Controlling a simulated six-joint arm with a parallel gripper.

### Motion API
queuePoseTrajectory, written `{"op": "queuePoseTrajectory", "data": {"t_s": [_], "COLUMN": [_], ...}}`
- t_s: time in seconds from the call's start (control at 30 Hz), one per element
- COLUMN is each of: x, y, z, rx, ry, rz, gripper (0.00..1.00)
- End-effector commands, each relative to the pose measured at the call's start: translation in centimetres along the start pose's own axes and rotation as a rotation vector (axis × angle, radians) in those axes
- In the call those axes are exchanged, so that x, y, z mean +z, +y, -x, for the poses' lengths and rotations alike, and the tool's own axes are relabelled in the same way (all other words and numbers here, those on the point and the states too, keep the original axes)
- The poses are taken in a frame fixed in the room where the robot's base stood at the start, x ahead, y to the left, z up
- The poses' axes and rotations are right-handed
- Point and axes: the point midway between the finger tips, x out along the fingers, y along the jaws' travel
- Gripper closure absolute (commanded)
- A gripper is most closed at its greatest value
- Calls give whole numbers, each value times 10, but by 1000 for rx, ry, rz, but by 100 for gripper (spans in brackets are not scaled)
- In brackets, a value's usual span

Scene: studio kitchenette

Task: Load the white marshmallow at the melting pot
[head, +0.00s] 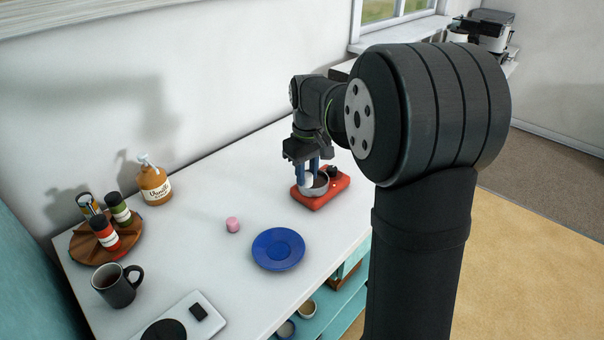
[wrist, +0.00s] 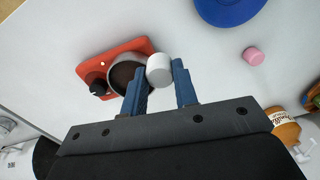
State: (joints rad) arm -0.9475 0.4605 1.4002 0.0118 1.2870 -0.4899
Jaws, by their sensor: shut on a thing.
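My gripper (head: 308,171) is shut on the white marshmallow (wrist: 159,70), which sits between the blue fingertips in the wrist view. In the head view the marshmallow (head: 308,181) shows at the near left side of the melting pot. The melting pot (head: 322,184) is a small grey pot on a red base with a black knob; in the wrist view its pot (wrist: 119,73) lies left of the marshmallow, partly behind a finger. The marshmallow appears above or beside the rim; I cannot tell its exact height.
A pink marshmallow (head: 233,225) and a blue plate (head: 278,249) lie on the white counter. A vanilla bottle (head: 154,184), a wooden tray (head: 77,250) with jars, a dark mug (head: 117,286) and a white scale-like device (head: 206,321) stand farther left. The counter around the pot is clear.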

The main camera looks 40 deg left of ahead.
Motion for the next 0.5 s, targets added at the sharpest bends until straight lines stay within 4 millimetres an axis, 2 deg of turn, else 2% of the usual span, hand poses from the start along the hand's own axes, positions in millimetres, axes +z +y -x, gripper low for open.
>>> {"op": "queuePoseTrajectory", "data": {"t_s": [0.07, 0.1, 0.17, 0.2, 0.37, 0.5], "x": [0, 0, 0, 0, -4, -19], "y": [0, 0, 0, 0, 4, 24], "z": [0, 0, 0, 0, 1, 6], "rx": [0, 0, 0, 0, 1, 5], "ry": [0, 0, 0, 0, 0, 1], "rz": [0, 0, 0, 0, -1, -2], "gripper": [94, 77, 89, 91, 91, 91]}}
